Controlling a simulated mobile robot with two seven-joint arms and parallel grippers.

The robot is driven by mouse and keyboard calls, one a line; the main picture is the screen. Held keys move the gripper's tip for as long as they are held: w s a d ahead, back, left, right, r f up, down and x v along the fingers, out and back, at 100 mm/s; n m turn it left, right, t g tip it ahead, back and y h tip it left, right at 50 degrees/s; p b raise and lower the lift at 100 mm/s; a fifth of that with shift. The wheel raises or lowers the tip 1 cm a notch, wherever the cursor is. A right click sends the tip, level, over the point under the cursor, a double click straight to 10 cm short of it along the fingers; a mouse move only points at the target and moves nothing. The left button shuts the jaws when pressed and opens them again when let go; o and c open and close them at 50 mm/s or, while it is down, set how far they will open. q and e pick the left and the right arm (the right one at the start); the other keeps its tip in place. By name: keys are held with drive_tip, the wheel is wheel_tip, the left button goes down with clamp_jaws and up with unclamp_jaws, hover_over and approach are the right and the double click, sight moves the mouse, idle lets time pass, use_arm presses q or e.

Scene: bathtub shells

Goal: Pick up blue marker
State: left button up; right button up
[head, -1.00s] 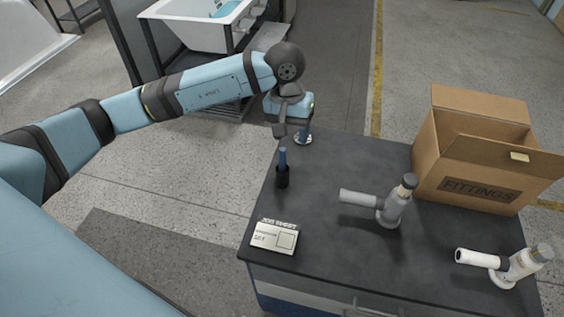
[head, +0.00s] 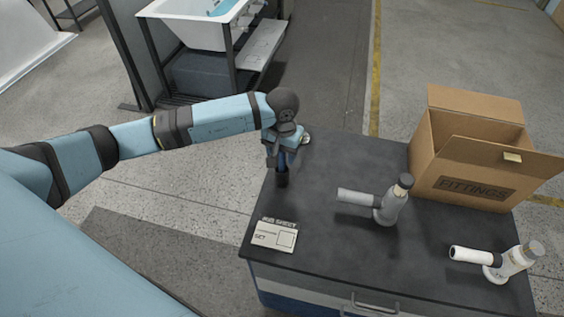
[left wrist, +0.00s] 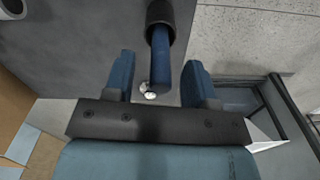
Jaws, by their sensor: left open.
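The blue marker (left wrist: 161,58) stands in a black cup (left wrist: 162,14) in the left wrist view, and its shaft lies between my two gripper fingers. In the head view the black cup (head: 282,180) is at the left side of the dark table, mostly below my gripper, which hides much of the marker. My left gripper (left wrist: 160,68) is open around the marker, with a visible gap on each side of the shaft. It also shows in the head view (head: 283,158). My right gripper is not in view.
On the dark tabletop (head: 330,235) are a card (head: 274,236), a grey pipe fitting (head: 388,205), a white fitting (head: 510,263) and an open cardboard box (head: 470,165) marked FITTINGS. A small round metallic thing (head: 305,138) sits behind the gripper.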

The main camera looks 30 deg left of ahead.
use_arm(q)
drive_tip(key=shift+f, duration=1.1)
clamp_jaws()
drive_tip(key=shift+r, duration=0.1)
